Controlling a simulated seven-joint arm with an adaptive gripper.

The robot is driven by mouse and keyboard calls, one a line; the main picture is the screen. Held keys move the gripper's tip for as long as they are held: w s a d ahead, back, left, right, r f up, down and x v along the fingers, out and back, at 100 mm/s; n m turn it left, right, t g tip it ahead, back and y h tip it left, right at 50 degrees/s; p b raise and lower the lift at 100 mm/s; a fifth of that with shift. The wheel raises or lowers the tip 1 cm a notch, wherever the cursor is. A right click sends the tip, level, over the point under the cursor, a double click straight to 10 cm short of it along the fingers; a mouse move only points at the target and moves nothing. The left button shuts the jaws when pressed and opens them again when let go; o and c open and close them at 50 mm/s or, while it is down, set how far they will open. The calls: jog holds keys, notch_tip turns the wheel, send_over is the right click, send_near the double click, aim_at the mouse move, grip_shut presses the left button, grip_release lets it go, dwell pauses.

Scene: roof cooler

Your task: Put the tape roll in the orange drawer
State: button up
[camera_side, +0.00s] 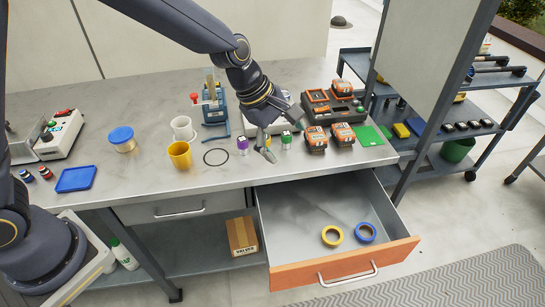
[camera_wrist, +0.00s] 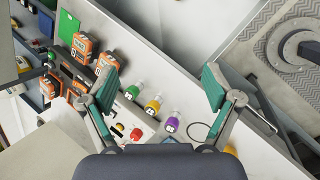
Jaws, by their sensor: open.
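The orange-fronted drawer (camera_side: 345,265) is pulled open below the worktop. A yellow tape roll (camera_side: 332,235) and a blue tape roll (camera_side: 365,232) lie flat on its floor, side by side, toward the front. My gripper (camera_side: 282,136) is above the worktop near its front edge, behind and above the drawer, among small bottles. In the wrist view my gripper (camera_wrist: 160,85) has its fingers wide apart with nothing held between them. I cannot make out either tape roll in the wrist view.
Orange battery packs (camera_side: 342,134) stand right. The drawer's rear is clear.

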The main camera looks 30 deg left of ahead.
jog(key=s+a+r+m, duration=0.5)
jog(key=s+a+r, duration=0.1)
jog(key=a+r, duration=0.25)
jog(key=s+a+r+m+t+y, duration=0.1)
jog(key=s+a+r+m, duration=0.1)
jog(key=s+a+m, duration=0.3)
jog(key=s+a+r+m+t+y, duration=0.1)
jog(key=s+a+m, duration=0.4)
jog(key=s, duration=0.7)
jog(key=shift+s+a+r+y, duration=0.15)
jog(key=shift+a+r+y, duration=0.45)
jog(key=shift+a+y, duration=0.2)
